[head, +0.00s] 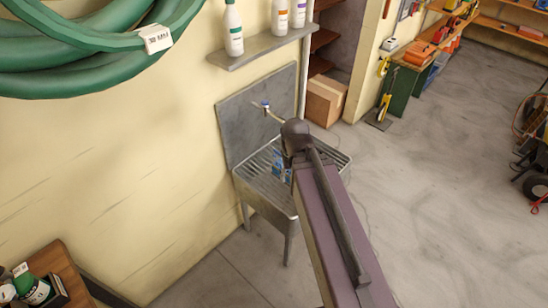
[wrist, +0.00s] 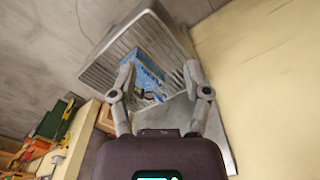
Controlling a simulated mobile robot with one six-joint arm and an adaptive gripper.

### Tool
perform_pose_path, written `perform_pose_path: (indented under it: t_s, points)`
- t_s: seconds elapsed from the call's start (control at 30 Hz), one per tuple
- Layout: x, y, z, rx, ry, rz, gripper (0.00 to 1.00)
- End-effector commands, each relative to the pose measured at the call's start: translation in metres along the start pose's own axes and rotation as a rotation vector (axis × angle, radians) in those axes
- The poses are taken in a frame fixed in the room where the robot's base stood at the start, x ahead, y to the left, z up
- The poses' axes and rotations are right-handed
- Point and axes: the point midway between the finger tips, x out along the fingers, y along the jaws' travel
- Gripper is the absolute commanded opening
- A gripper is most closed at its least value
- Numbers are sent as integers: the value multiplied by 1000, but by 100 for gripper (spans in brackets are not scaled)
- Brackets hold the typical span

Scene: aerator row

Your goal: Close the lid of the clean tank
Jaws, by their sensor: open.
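No tank or lid that I can make out as the clean tank shows in either view. My gripper (wrist: 158,72) is open and empty in the wrist view, its two fingers spread above a ribbed metal sink (wrist: 105,78). A blue item with pale lettering (wrist: 141,66) lies in the sink and shows between the fingers, with some small dark and yellow parts beside it. In the head view my arm reaches over the sink (head: 265,199) and hides part of it. The blue item (head: 277,160) shows there too; my gripper cannot be made out.
A tap (head: 266,106) juts from the grey backsplash (head: 240,125). Bottles (head: 233,30) stand on a wall shelf (head: 262,48) above, and a green hose (head: 70,50) hangs at the left. A cardboard box (head: 325,101) sits behind. Floor right of the sink (head: 440,180) is clear.

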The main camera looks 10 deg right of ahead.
Motion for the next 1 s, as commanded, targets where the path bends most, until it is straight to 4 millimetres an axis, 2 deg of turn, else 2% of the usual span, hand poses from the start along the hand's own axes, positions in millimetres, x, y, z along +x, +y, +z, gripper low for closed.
perform_pose_path:
  t_s: [0.17, 0.37, 0.7, 1.0]
  points:
    - [11, 1, -5, 18, 5, 28, 62]
    - [38, 2, -17, 84, 24, 112, 62]
    - [93, 9, -51, 249, 125, 335, 62]
    - [132, 9, -84, 388, 277, 513, 62]
